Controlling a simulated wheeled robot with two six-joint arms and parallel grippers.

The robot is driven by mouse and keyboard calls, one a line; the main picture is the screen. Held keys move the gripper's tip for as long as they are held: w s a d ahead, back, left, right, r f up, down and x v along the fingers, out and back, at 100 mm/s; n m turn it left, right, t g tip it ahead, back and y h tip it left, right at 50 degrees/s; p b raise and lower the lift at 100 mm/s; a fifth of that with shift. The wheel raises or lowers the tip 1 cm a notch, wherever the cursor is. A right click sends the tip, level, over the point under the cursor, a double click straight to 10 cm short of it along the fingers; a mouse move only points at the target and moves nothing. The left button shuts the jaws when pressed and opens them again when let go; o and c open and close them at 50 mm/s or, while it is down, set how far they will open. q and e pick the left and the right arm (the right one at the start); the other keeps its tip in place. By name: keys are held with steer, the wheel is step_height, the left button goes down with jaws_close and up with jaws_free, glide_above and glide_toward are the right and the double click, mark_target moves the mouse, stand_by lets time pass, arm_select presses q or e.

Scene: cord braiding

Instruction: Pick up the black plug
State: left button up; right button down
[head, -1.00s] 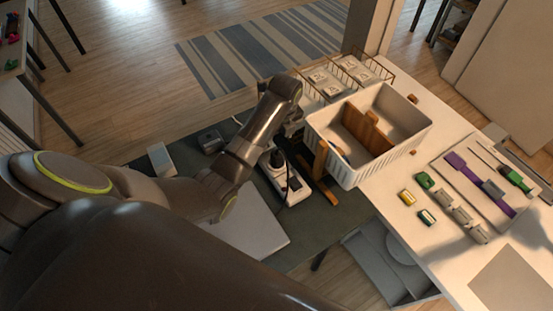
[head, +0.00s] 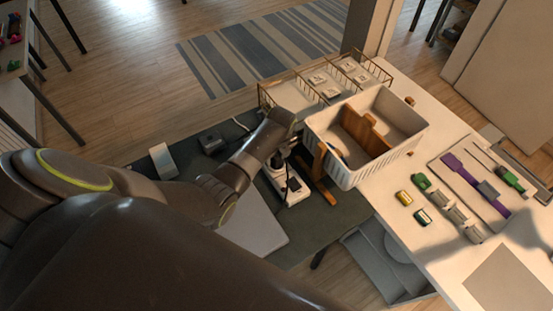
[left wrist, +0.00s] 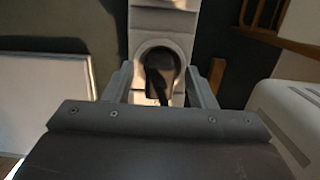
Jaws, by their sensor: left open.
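The black plug (left wrist: 160,68) sits in a socket of the white power strip (left wrist: 163,20), in the middle of the left wrist view. My left gripper (left wrist: 162,88) is open, with one finger on each side of the plug. Whether the fingers touch it I cannot tell. In the head view the power strip (head: 292,193) lies on the dark mat, partly under my left gripper (head: 284,160), and a black plug (head: 277,161) shows by the fingers. My right gripper is not in view.
A white basket (head: 345,173) with a wooden divider stands right of the strip, with a wooden stand (head: 322,175) between. A wire rack (head: 300,98) is behind. A pale panel (head: 255,225) lies in front. Tools lie on the white table (head: 385,185) at right.

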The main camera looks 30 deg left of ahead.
arm_select(q)
jaws_close()
steer(key=shift+r, duration=0.15)
